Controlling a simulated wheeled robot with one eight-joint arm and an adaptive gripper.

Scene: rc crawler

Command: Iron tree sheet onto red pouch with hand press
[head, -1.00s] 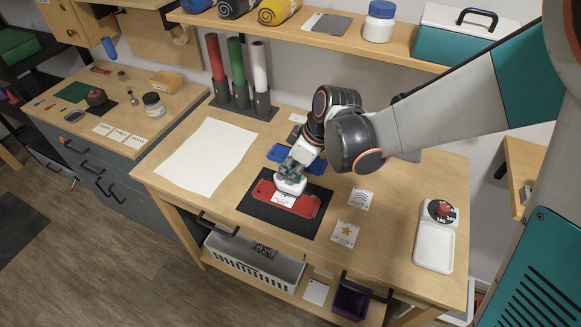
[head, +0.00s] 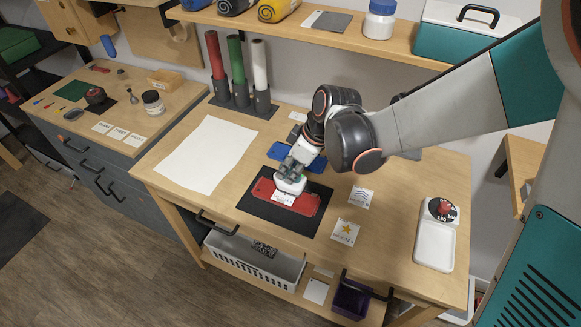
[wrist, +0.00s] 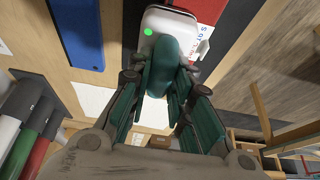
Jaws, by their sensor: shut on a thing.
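The hand press (head: 291,185) is white, with a rounded green handle (wrist: 165,66) and a lit green spot in the wrist view. My gripper (head: 297,163) is shut on that handle; the green fingers also show in the wrist view (wrist: 158,95). The press rests on or just over the red pouch (head: 306,205), which lies flat on a black mat (head: 254,207). A small white printed sheet (head: 283,198) lies on the pouch, partly hidden by the press. Its picture is hidden, so I cannot tell whether it is the tree.
A blue pouch (head: 318,164) lies behind the mat. A wave sheet (head: 361,197) and a star sheet (head: 345,232) lie to the right. A white press stand (head: 434,245) with a red dial is at far right. A large white sheet (head: 207,154) lies left. Rolls (head: 238,72) stand behind.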

